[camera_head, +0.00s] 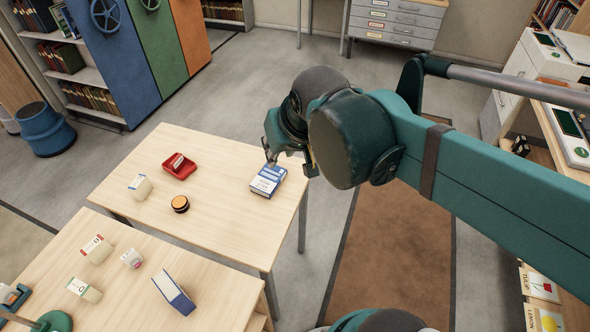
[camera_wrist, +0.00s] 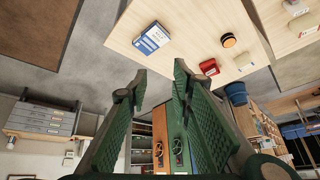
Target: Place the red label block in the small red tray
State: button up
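The small red tray (camera_head: 180,172) sits on the far wooden table, left of its middle. A small pale piece with some red (camera_head: 177,160) shows inside it; I cannot tell what it is. A cream block with a red label (camera_head: 96,249) stands on the nearer table, at its back left. My gripper (camera_head: 287,156) hangs near the far table's right edge, by the blue-and-white box, well away from both. In the wrist view my gripper (camera_wrist: 161,84) has its fingers apart with nothing between them. The red tray (camera_wrist: 209,67) shows beyond the fingertips.
The blue-and-white box (camera_head: 268,180) lies at the far table's right edge. An orange-topped dark round tin (camera_head: 180,204) and a cream block (camera_head: 140,187) are near the tray. The nearer table holds a small white block (camera_head: 132,258), a green-label block (camera_head: 85,290) and a blue book (camera_head: 174,292).

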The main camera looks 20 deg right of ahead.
jog(key=shift+n+t, duration=0.4)
jog(key=shift+n, duration=0.1)
jog(key=s+f, duration=0.1)
jog(key=s+d, duration=0.1)
jog(key=s, duration=0.1)
jog(key=s+f, duration=0.1)
jog(key=s, duration=0.1)
jog(key=shift+d+f, duration=0.3)
jog(key=shift+f, duration=0.05)
